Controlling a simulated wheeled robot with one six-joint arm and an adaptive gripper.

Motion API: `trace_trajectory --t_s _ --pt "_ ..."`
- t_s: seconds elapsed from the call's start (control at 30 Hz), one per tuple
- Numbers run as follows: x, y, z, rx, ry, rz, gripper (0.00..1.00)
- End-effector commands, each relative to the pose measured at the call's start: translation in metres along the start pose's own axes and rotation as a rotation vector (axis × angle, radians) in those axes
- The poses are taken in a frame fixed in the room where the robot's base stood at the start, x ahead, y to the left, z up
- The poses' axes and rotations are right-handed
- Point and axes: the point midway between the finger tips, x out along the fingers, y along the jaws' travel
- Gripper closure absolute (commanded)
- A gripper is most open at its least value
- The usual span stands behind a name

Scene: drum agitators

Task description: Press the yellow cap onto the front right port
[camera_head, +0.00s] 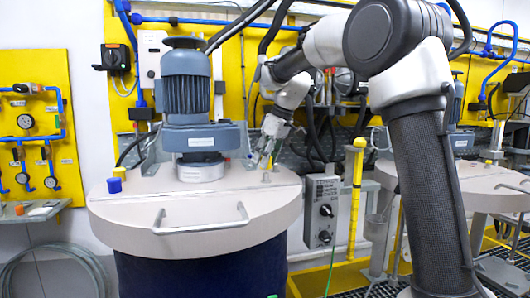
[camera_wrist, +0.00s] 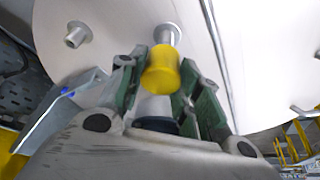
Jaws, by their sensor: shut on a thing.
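My gripper (camera_head: 264,160) is over the right side of the pale drum lid (camera_head: 200,212). In the wrist view its green-padded fingers (camera_wrist: 160,85) are shut on a yellow cap (camera_wrist: 160,72). A short metal port (camera_wrist: 171,35) stands on the lid just beyond the cap. The cap overlaps its lower part in this view, and I cannot tell whether they touch. Another bare metal port (camera_wrist: 77,35) is at the upper left of the wrist view. In the head view, a small port (camera_head: 266,177) shows below the fingers, while the held cap is not clearly visible.
A blue motor (camera_head: 187,92) stands at the lid's back. A blue cap (camera_head: 114,185) and another yellow cap (camera_head: 119,172) are at the lid's left. A metal handle (camera_head: 200,226) crosses the front. A grey control box (camera_head: 322,212) stands right of the drum.

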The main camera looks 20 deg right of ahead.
Motion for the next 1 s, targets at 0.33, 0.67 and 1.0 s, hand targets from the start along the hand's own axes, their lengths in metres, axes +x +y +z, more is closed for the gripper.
trace_trajectory --t_s 0.33,0.67,1.0 --pt "0.0013 0.0 0.0006 0.0 0.0 0.0 0.78" --pt "0.0075 -0.0002 0.0033 0.0 0.0 0.0 0.78" --pt "0.0092 -0.0002 0.0036 0.0 0.0 0.0 0.78"
